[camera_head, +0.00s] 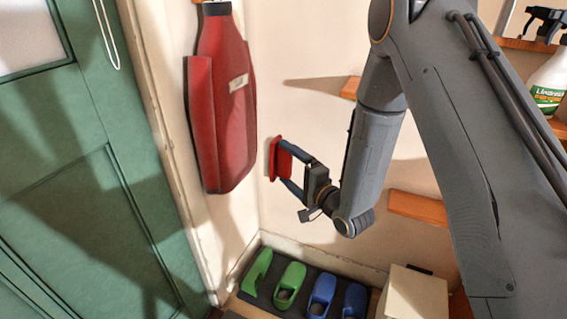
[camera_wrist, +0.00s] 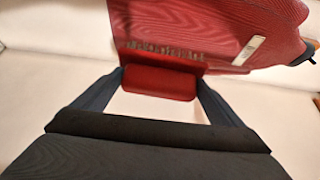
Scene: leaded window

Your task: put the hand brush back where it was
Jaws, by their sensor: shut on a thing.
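The hand brush (camera_head: 281,160) is a small red block held between the two fingers of my gripper (camera_head: 285,163), clear of the floor and in front of the pale wall. In the wrist view the red brush (camera_wrist: 160,85) lies across between the fingertips of my gripper (camera_wrist: 160,78), with a row of bristles along its far edge. The fingers are shut on it at its two ends. Beyond it in the wrist view is a large red bag-like thing (camera_wrist: 240,15) with a pale label. I cannot tell how far apart they are.
The red bag-like thing (camera_head: 222,110) hangs on the wall left of my gripper. A green door (camera_head: 85,140) is at left. Wooden shelves (camera_head: 420,207) jut from the wall; a spray bottle (camera_head: 548,85) stands at upper right. Slippers (camera_head: 290,282) and a pale box (camera_head: 412,297) are below.

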